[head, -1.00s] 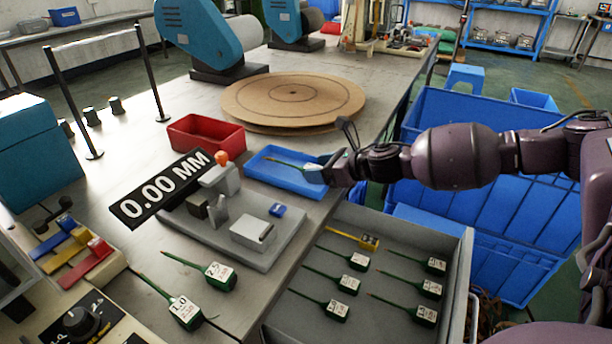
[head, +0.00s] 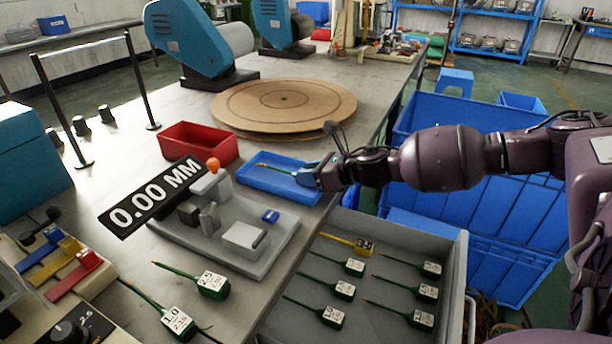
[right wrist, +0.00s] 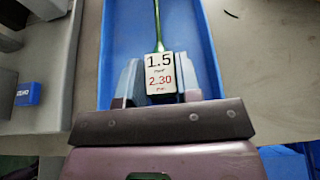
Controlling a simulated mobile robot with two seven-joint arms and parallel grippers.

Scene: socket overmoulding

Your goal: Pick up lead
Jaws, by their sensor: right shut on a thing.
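My right gripper (head: 318,178) is over the near right end of the blue tray (head: 258,186) on the table. In the right wrist view its fingers (right wrist: 158,85) are shut on the labelled block of a green lead (right wrist: 161,72), marked 1.5 and 2.30. The lead's thin green stem points away from the gripper along the tray. Whether the lead touches the tray floor I cannot tell. Other green leads with white labels lie on the table (head: 211,283) and in the grey drawer (head: 341,289). A yellow lead (head: 361,247) lies in the drawer too. My left gripper is not in view.
A red tray (head: 198,146) and a round brown board (head: 284,101) stand behind the blue tray. A grey measuring fixture (head: 240,250) with a 0.00 MM display (head: 155,197) is in front. Large blue crates (head: 500,190) stand right of the table.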

